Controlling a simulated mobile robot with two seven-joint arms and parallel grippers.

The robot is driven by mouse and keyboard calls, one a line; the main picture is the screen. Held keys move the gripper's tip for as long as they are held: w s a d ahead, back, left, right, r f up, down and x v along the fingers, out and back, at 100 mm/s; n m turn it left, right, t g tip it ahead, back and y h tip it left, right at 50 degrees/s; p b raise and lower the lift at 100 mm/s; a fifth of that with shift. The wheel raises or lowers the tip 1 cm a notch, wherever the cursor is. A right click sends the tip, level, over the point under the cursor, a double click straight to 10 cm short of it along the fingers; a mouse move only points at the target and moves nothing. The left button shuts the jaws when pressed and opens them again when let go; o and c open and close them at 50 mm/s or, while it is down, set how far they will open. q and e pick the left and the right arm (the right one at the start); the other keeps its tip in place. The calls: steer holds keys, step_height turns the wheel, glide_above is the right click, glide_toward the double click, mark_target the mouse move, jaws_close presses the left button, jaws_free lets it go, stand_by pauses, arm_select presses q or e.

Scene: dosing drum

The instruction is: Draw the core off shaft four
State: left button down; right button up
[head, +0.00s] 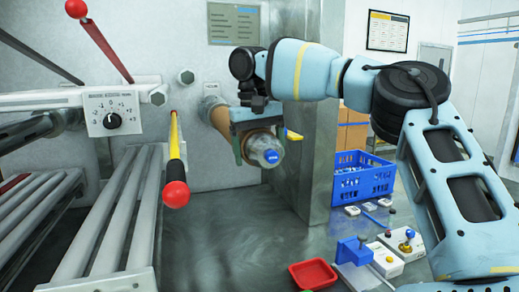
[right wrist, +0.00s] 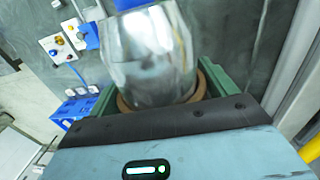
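A brown tubular core (head: 214,112) sits around a shaft that sticks out from the grey machine wall. The shaft's silver end (head: 265,150) with a blue face pokes out past the core, towards me. My right gripper (head: 259,145) straddles the core near its outer end. In the right wrist view, the core's brown rim (right wrist: 202,90) fills the gap between the green fingers (right wrist: 160,85), one on each side. The silver shaft end (right wrist: 150,60) rises through it. Shaft numbers are not readable. My left gripper is not in view.
A blue crate (head: 361,178), red tray (head: 312,274) and control boxes (head: 385,258) lie right. Floor below the core is clear.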

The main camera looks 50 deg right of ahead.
steer(key=c, duration=0.5)
steer(key=o, duration=0.8)
steer(key=c, duration=0.6)
steer(key=shift+s+a+r+p, duration=0.1)
steer(key=shift+s+a+p, duration=0.25)
steer(key=shift+s, duration=0.4)
steer(key=shift+s+a+r+p, duration=0.1)
steer(key=shift+s+a+p, duration=0.15)
steer(key=shift+s+a, duration=0.35)
steer(key=shift+c, duration=0.2)
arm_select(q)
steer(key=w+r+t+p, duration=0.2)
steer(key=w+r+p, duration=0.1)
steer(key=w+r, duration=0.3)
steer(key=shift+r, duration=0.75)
arm_select(e)
steer(key=s+a, duration=0.5)
steer(key=s, duration=0.4)
steer(key=shift+s+f, duration=0.15)
steer(key=shift+s, duration=0.15)
